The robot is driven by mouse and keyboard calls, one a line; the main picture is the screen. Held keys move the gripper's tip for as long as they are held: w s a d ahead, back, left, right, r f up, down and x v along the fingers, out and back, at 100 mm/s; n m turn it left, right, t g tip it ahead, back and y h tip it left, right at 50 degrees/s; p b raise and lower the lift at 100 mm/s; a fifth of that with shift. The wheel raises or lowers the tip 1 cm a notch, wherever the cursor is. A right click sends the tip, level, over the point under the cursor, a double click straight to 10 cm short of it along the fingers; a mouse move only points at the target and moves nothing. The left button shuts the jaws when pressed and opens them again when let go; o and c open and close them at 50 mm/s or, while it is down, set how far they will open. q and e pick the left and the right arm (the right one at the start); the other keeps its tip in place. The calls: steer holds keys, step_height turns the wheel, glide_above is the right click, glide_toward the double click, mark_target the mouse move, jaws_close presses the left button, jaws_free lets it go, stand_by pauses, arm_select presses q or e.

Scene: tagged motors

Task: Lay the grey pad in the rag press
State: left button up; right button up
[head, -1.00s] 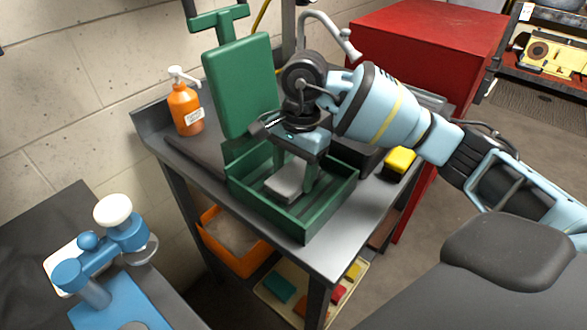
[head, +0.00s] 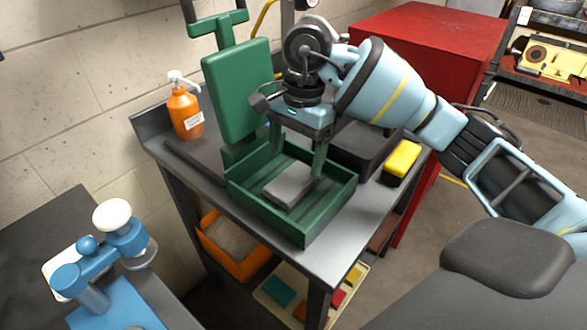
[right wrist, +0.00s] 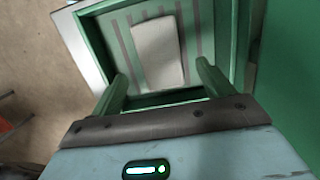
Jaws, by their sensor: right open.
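The grey pad (head: 291,185) lies flat in the open green tray of the rag press (head: 311,232), on its slatted floor. In the right wrist view the pad (right wrist: 158,52) lies beyond my fingertips and apart from them. The press's green plate (head: 238,92) stands raised at the tray's back left. My right gripper (head: 297,165) is open and empty, just above the tray, behind the pad. Its two green fingers also show in the right wrist view (right wrist: 160,82), spread apart. My left gripper is not in view.
An orange pump bottle (head: 186,110) stands left of the press. A yellow sponge (head: 402,158) and a dark box lie to the right. A blue device (head: 110,255) stands on the near left bench. A red cabinet (head: 430,50) stands behind.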

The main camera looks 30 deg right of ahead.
mark_target(298, 174)
step_height(298, 174, up, 6)
steer(key=shift+w+d+r, duration=0.2)
steer(key=shift+d+r, duration=0.05)
steer(key=shift+d, duration=0.2)
